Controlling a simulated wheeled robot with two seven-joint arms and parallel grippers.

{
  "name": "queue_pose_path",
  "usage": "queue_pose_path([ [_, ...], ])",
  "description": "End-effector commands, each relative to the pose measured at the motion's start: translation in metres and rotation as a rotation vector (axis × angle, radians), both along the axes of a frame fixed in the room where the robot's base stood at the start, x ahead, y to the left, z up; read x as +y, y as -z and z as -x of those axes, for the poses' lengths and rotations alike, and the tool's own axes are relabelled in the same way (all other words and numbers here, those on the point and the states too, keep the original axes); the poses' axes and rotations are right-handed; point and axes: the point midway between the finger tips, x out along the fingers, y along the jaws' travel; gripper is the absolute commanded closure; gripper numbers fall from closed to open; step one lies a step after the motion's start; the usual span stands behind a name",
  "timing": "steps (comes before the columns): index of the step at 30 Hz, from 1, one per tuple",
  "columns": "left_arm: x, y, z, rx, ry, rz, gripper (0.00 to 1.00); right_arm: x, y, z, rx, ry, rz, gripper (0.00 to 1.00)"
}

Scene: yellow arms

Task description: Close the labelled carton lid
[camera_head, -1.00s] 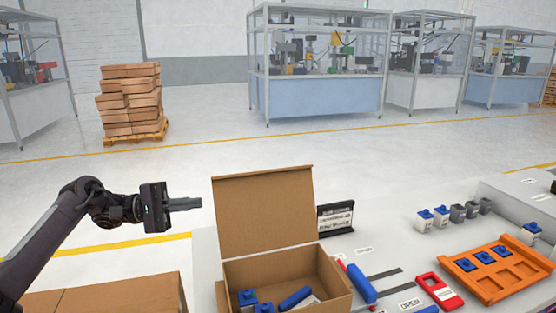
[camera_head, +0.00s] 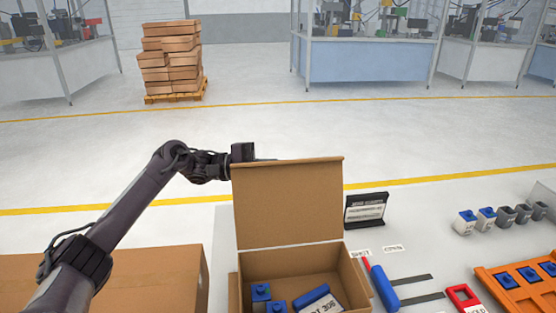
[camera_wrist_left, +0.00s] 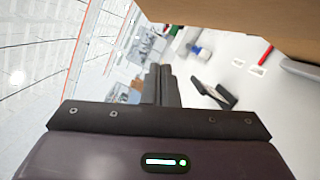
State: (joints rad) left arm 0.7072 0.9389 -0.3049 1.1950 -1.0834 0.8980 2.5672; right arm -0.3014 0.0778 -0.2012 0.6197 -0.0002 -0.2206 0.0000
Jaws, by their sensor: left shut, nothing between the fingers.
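The open brown carton (camera_head: 338,268) stands on the table, with blue-topped parts, a blue cylinder and a white printed label or card inside. Its lid (camera_head: 290,205) stands upright along the back edge. My left gripper (camera_head: 264,159) is behind the lid at its top left corner. The fingertips are hidden by the lid in the head view; I cannot tell whether they touch it. In the left wrist view the two fingers (camera_wrist_left: 160,72) lie together, shut and empty. A brown cardboard surface, likely the lid (camera_wrist_left: 235,16), fills the top right there. My right gripper is not in view.
A black sign holder (camera_head: 366,210) stands right of the lid. A blue-handled tool (camera_head: 385,288), a red piece (camera_head: 463,297) and an orange tray (camera_head: 512,282) lie farther right. Another brown box (camera_head: 105,280) is at the left. Open floor lies behind the table.

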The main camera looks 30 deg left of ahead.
Motion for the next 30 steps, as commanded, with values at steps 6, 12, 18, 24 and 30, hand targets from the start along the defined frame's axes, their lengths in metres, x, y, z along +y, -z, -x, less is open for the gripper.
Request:
queue_pose_path([
  [6,-0.011,-0.01,0.02,0.002,0.001,-0.001,1.0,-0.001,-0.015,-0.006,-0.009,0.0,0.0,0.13],
  [12,-0.017,-0.014,0.028,0.001,0.0,-0.001,1.0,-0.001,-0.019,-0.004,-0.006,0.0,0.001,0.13],
  [18,-0.019,-0.014,0.031,0.001,-0.001,-0.001,1.0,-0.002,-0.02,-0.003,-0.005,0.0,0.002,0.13],
  [24,-0.019,-0.014,0.03,0.0,-0.001,0.0,1.0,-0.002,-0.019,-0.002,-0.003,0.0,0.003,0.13],
  [30,-0.019,-0.017,0.028,-0.022,-0.001,-0.017,1.0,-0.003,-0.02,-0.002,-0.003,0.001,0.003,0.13],
])
